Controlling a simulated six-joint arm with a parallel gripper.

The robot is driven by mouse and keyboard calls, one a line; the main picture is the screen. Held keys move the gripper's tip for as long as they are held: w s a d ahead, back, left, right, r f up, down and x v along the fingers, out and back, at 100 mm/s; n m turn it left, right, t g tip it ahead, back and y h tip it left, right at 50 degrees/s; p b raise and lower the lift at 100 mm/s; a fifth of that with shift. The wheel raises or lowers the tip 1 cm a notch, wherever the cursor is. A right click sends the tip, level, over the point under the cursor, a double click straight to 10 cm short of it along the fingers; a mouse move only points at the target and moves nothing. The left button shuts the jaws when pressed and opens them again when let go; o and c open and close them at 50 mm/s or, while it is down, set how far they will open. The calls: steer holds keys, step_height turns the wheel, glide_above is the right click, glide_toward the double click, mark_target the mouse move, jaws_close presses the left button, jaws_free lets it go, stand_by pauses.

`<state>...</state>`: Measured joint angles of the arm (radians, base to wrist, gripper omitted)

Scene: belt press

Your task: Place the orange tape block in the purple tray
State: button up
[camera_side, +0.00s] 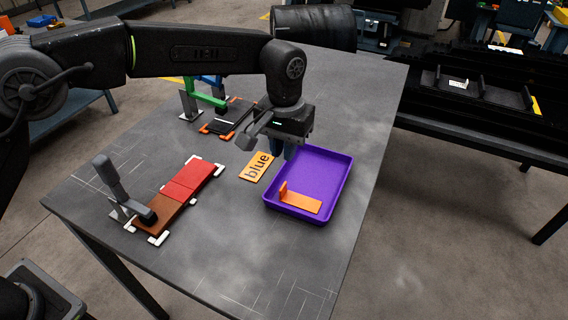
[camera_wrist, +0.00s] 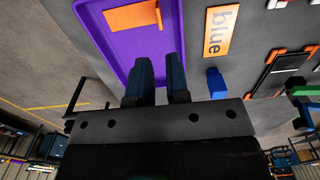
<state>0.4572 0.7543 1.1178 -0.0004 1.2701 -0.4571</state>
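The orange tape block (camera_side: 304,202), a flat piece with a small upright tab at one end, lies inside the purple tray (camera_side: 334,193) near its front side. In the wrist view the block (camera_wrist: 130,17) rests on the floor of the tray (camera_wrist: 100,42). My gripper (camera_side: 283,152) is above the tray's back left corner, apart from the block. In the wrist view its two dark blue fingers (camera_wrist: 158,72) stand apart with nothing between them.
An orange card reading "blue" (camera_side: 257,166) lies left of the tray, and a blue block (camera_wrist: 216,83) shows near it. A red and brown strip (camera_side: 181,190) with a clamp (camera_side: 109,177) lies farther left. A green-armed clamp (camera_side: 205,97) stands behind. Table right of the tray is clear.

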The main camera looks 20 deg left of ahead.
steer(key=shift+r, duration=0.65)
steer(key=s+a+r+t, duration=0.2)
steer(key=s+a+r, duration=0.6)
steer(key=a+r, duration=0.45)
steer(key=s+a+f+t, duration=0.1)
steer(key=s+a+f, duration=0.1)
steer(key=s+a, duration=0.3)
steer(key=s+a+f+t, duration=0.2)
steer(key=s+a, duration=0.4)
steer(key=s, duration=0.8)
steer(key=shift+a+t, duration=0.25)
steer(key=shift+t, duration=0.05)
